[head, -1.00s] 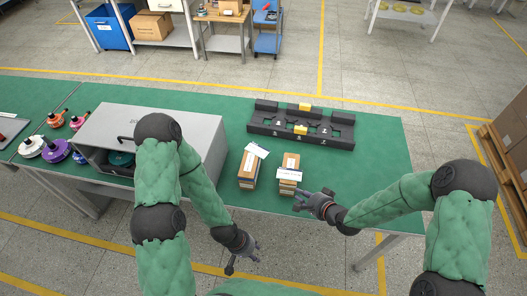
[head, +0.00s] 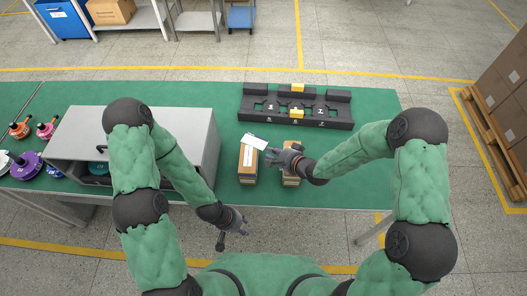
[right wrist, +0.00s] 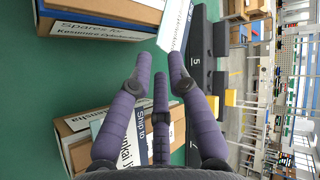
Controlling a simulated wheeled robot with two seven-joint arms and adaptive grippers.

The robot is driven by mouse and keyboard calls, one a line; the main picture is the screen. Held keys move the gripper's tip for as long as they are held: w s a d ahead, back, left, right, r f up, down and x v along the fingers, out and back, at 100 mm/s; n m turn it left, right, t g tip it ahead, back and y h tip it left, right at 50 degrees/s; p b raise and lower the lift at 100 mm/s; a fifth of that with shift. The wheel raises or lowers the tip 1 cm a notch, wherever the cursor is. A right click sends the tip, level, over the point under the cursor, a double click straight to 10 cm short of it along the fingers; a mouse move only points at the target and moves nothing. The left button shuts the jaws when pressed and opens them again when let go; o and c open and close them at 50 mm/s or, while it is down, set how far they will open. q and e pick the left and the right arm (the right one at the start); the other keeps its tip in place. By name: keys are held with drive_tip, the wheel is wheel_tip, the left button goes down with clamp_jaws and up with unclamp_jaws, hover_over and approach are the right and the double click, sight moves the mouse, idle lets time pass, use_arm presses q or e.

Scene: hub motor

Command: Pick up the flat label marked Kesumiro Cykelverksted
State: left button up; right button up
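A flat white label (head: 254,141) lies at the far end of the left cardboard box (head: 247,168) in the head view. A white label (right wrist: 174,25) also shows at the top of the right wrist view; its print is too small to read. The box beside it (right wrist: 98,22) reads "Spares for Kesumiro Cykelverksted", partly cut off. My right gripper (head: 298,161) is over the right box (head: 291,181), its fingers apart and pointing toward the label, with no visible grip. Another printed white label (right wrist: 138,138) lies on the near box, partly behind the fingers. My left gripper (head: 230,230) is open and empty off the table's front edge.
A black fixture (head: 296,108) with yellow blocks stands behind the boxes. A grey cabinet (head: 130,140) stands to the left, with coloured hubs (head: 27,165) beyond it. The green table (head: 365,180) is clear at right.

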sight(257, 144)
drive_tip(key=shift+b+x, duration=0.85)
drive_tip(key=shift+x, duration=1.3)
drive_tip(key=shift+c, duration=0.3)
clamp_jaws()
wheel_tip(257, 144, up, 2)
drive_tip(key=shift+s+r+p, duration=0.1)
drive_tip(key=shift+r+p, duration=0.15)
drive_tip(key=shift+p, duration=0.75)
